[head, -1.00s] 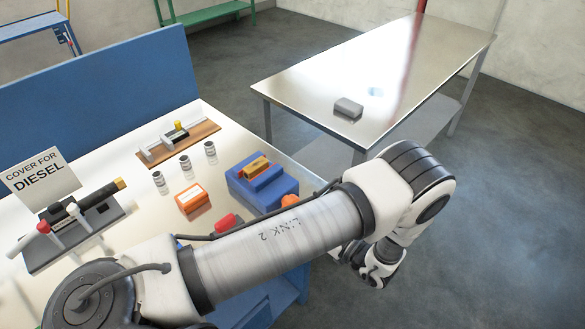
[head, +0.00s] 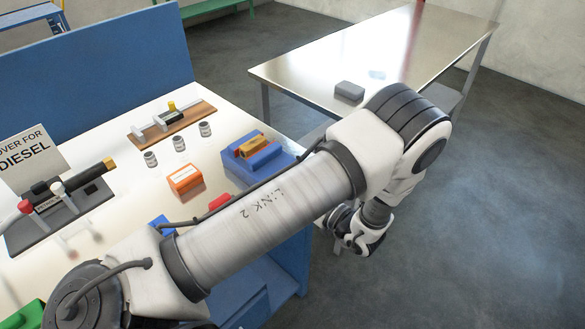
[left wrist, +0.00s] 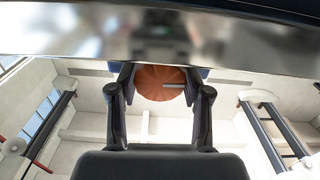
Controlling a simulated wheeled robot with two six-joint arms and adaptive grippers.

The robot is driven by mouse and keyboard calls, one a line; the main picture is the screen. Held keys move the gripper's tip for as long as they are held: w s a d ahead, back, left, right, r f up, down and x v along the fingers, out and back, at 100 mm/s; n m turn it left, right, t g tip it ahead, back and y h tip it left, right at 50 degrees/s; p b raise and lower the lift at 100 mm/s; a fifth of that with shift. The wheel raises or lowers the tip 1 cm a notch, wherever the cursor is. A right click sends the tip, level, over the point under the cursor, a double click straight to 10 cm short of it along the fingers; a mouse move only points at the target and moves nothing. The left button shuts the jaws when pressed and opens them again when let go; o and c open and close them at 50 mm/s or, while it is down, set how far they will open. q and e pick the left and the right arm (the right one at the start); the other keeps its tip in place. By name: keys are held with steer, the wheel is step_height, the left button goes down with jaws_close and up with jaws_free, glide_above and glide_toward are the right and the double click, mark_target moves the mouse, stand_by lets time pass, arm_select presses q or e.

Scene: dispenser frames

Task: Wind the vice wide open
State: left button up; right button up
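The blue vice (head: 273,161) stands at the right end of the white workbench, with a yellow-brown block (head: 252,145) in its jaws. Its front side is hidden behind my left arm in the head view. My left gripper (head: 345,230) is past the bench's right edge. In the left wrist view an orange round knob (left wrist: 160,84) with a pale slot or bar shows between the two fingers of my left gripper (left wrist: 160,76). The fingers are apart, with gaps on both sides of the knob; I cannot tell its depth from them. My right gripper is not in view.
An orange box (head: 185,180), several small canisters (head: 179,143), a wooden-based fixture (head: 172,122) and a grey lever stand (head: 60,215) with a DIESEL sign (head: 22,150) are on the bench. A steel table (head: 370,55) holding a grey block (head: 349,91) stands behind.

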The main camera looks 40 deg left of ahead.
arm_select(q)
steer(key=shift+f+n+b, duration=0.2)
steer(key=shift+n+b, duration=0.35)
steer(key=shift+n, duration=0.15)
steer(key=shift+r+n, duration=0.1)
steer(key=shift+n, duration=0.6)
steer(key=o, duration=1.2)
steer(key=shift+c, duration=0.2)
steer(key=shift+a, duration=0.1)
steer(key=shift+r, duration=0.1)
